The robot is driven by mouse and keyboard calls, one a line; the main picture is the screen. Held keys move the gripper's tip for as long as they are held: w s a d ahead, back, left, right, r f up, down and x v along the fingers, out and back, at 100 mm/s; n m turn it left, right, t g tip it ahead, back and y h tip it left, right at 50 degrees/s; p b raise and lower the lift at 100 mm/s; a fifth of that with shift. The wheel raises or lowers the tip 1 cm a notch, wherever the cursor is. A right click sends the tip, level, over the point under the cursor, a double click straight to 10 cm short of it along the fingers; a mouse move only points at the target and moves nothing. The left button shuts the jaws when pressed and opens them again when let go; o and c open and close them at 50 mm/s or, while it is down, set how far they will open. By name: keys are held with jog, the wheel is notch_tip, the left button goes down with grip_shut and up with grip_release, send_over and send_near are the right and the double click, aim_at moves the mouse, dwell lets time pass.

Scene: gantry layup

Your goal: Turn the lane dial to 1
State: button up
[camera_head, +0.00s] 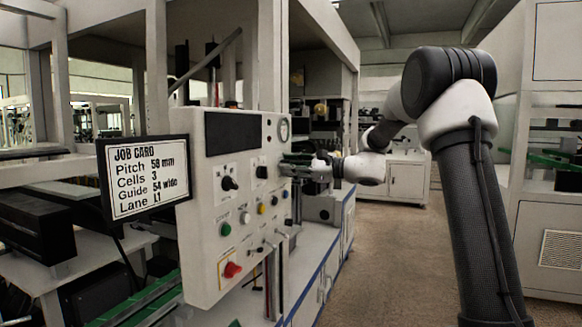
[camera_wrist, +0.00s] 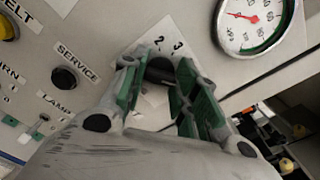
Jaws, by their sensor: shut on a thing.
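In the wrist view the lane dial (camera_wrist: 160,70) is a dark round knob on a pale plate marked 2 and 3. No 1 can be seen on the plate, and the knob's pointer is not clear. My gripper (camera_wrist: 163,75) has its green-padded fingers closed on either side of the knob. In the head view my gripper (camera_head: 285,165) is at the upper right of the grey control panel (camera_head: 205,265) and hides the dial. The job card (camera_head: 148,178) reads Lane L1.
A gauge with a red needle (camera_wrist: 252,17) is close to my gripper. A black service knob (camera_wrist: 65,78) sits on the other side. Two black selectors (camera_head: 229,183), a green button (camera_head: 225,229) and a red switch (camera_head: 232,270) are also on the panel. Floor is clear at right.

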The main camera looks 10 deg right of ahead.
jog(key=shift+n, duration=0.4)
jog(key=n, duration=2.7)
jog(key=shift+f+n, duration=0.2)
jog(key=shift+n, duration=0.4)
jog(key=o, duration=1)
jog(key=shift+r, duration=0.1)
